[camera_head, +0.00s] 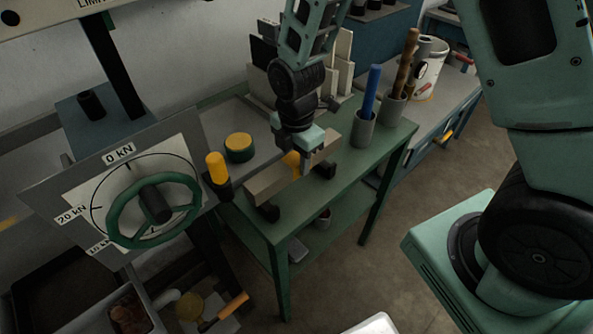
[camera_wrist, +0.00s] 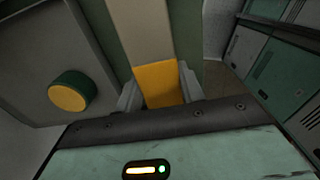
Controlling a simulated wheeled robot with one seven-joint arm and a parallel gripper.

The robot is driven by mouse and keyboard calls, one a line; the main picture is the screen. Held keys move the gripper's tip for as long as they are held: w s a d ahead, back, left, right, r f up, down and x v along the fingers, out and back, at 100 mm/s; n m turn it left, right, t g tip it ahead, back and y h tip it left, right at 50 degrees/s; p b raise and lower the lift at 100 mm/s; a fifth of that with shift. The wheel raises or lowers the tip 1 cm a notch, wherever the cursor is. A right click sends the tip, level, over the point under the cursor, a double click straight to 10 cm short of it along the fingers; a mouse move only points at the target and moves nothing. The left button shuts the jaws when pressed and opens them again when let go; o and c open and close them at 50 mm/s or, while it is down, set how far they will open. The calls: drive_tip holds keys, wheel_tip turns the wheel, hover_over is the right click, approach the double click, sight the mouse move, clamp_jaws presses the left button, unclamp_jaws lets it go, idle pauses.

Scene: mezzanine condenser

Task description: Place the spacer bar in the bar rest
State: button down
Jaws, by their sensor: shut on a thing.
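The spacer bar (camera_head: 268,182) is a long beige bar with a yellow band at its middle, over the green table. My gripper (camera_head: 306,170) points down and is shut on the bar at the yellow band. In the wrist view the yellow band (camera_wrist: 160,84) sits between the two grey fingers, and the beige part runs up the picture. The bar rest (camera_head: 268,212) shows as black supports, one below the bar's near left part and one near its right part (camera_head: 326,169). The bar looks roughly level above them; I cannot tell whether it touches them.
A green knob with a yellow top (camera_head: 239,147) stands left of the bar, beside a yellow handle (camera_head: 217,168). A grey cup (camera_head: 363,129) with a blue rod and another cup with brown rods stand right. A dial panel with a green handwheel (camera_head: 153,210) is at left.

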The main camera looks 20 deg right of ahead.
sight(296, 171)
drive_tip(key=shift+f+p, duration=0.3)
drive_tip(key=shift+f, duration=1.9)
drive_tip(key=shift+f, duration=0.2)
drive_tip(key=c, duration=0.9)
unclamp_jaws()
wheel_tip(296, 171, up, 12)
drive_tip(key=shift+r+b, duration=0.1)
drive_tip(key=shift+b, duration=0.75)
drive_tip(key=shift+s+a+r+m+y, duration=0.1)
drive_tip(key=shift+s+a+r+m, duration=1.05)
drive_tip(key=shift+s+m, duration=1.7)
drive_tip(key=shift+s+a+r+m+y, duration=0.1)
drive_tip(key=shift+s+a+r+m, duration=1.2)
drive_tip(key=shift+s, duration=2.55)
drive_tip(key=shift+s+a+r+m+y, duration=0.1)
drive_tip(key=shift+s+a+r+m, duration=0.9)
drive_tip(key=shift+s+m, duration=2.1)
